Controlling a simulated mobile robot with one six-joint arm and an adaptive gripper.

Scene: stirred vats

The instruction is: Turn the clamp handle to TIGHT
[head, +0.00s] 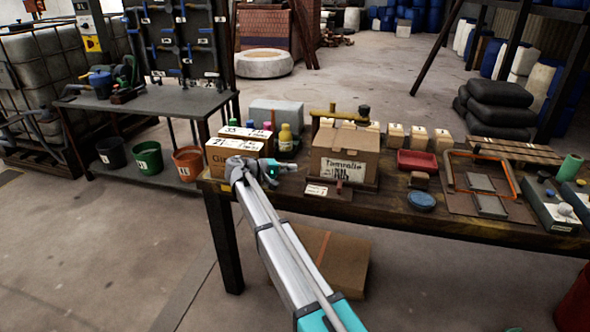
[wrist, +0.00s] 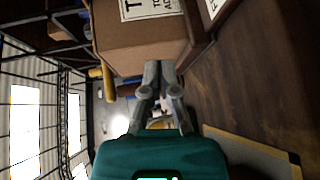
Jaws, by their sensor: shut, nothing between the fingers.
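My gripper (head: 284,169) is over the left part of the workbench, just left of a cardboard box with black print (head: 345,160). Its fingers are together and hold nothing, as the wrist view (wrist: 158,72) shows. An olive clamp-like bar (head: 338,115) with a dark knob (head: 364,110) stands behind and above the box. A small reddish-brown upright piece (head: 339,187), possibly a handle, stands in front of the box beside a white label (head: 317,190). I cannot read TIGHT on any label, nor tell which part is the clamp handle. In the wrist view a labelled cardboard box (wrist: 135,42) is close beyond the fingertips.
Small cartons (head: 228,152) and a yellow bottle (head: 285,138) stand left of and behind my gripper. A red tray (head: 417,161), a blue round lid (head: 421,200) and a framed fixture (head: 480,183) lie to the right. The bench's front edge (head: 400,217) runs below.

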